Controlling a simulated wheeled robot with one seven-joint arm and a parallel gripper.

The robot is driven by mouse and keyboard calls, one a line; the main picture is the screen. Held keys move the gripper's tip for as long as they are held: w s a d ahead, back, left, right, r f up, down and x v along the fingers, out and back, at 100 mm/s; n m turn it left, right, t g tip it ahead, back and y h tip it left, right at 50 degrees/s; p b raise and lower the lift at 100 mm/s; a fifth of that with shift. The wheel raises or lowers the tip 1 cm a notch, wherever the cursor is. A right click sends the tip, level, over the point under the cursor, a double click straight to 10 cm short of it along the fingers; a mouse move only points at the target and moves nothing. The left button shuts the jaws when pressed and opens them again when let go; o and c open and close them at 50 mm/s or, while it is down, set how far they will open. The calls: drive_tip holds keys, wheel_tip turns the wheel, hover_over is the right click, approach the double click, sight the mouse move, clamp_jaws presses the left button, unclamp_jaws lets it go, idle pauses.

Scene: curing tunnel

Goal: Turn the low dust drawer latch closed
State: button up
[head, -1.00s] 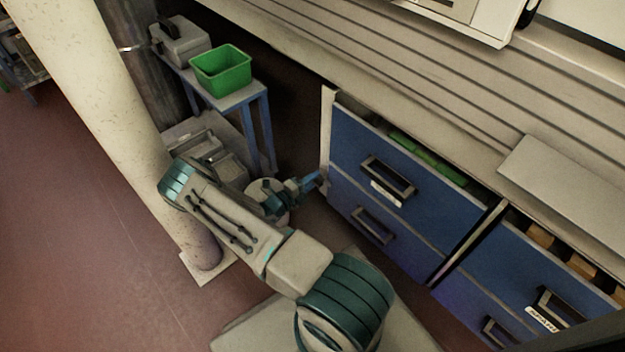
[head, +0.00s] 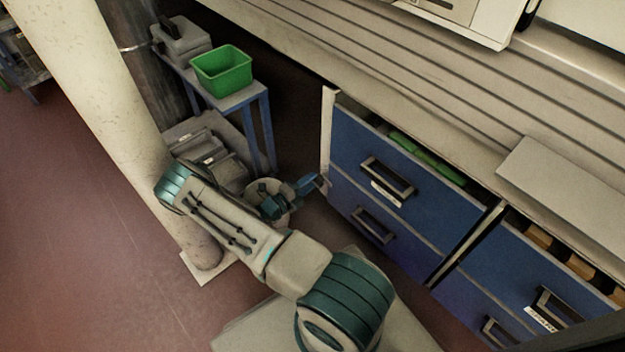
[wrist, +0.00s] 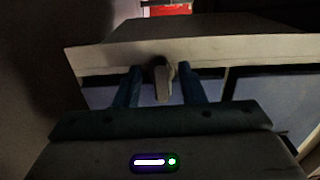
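The latch (wrist: 162,80) is a small grey lever on a pale cabinet edge in the wrist view. It points down in that picture, its free end between my fingers. My gripper (wrist: 161,88) has its two blue fingers apart, one on each side of the lever, with a gap showing on both sides. In the head view my gripper (head: 316,184) is at the left end of the blue drawer cabinet, by the lower drawer (head: 368,222). The latch is too small or hidden to make out there.
The upper blue drawer (head: 405,180) has green items behind its front. A blue stand (head: 262,125) with a green bin (head: 222,72) is left of the cabinet. A thick pale column (head: 100,90) rises beside my arm. Red floor is open at the left.

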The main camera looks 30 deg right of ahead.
drive_tip(key=s+a+p, duration=0.1)
drive_tip(key=a+p, duration=0.1)
drive_tip(key=a, duration=1)
drive_tip(key=shift+s, duration=0.35)
drive_tip(key=shift+s+d, duration=0.1)
